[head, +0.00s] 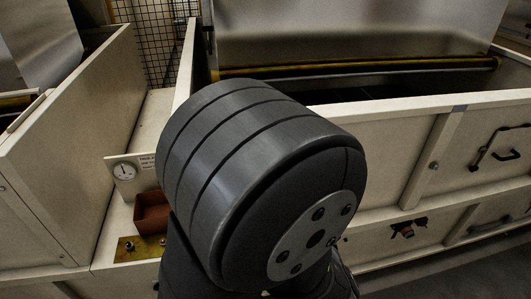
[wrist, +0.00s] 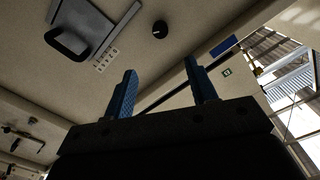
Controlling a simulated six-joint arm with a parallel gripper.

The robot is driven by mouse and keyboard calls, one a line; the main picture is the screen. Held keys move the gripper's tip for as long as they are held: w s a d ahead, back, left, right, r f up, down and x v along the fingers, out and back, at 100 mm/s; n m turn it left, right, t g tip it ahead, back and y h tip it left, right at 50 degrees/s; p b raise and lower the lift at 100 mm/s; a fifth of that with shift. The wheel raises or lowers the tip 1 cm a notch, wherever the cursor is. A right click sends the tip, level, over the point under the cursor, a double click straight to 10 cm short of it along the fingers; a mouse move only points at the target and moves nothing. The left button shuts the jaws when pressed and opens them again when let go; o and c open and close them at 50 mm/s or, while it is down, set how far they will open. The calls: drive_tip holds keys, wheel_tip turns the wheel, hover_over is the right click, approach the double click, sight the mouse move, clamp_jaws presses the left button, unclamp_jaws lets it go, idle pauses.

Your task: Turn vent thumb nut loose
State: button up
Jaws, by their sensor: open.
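My gripper (wrist: 162,82) shows in the wrist view with two blue fingers standing well apart, open and with nothing between them. In the head view it does not show; my thick grey arm joint fills the middle. A small dark, wing-shaped fitting (head: 408,228) sits on the cream front panel at the right of the head view; I cannot tell if it is the vent thumb nut. In the wrist view a round black knob (wrist: 160,29) sits on the cream panel beyond the fingers, apart from them. No part clearly reads as a vent.
A round gauge (head: 124,171), a red-brown open box (head: 152,213) and a brass plate (head: 140,247) with small studs stand left of my arm. A black handle (head: 497,146) is on the right panel.

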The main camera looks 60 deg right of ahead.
drive_tip(key=x, duration=1.7)
drive_tip(key=shift+d+r, duration=0.1)
drive_tip(key=c, duration=1)
drive_tip(key=shift+n, duration=12)
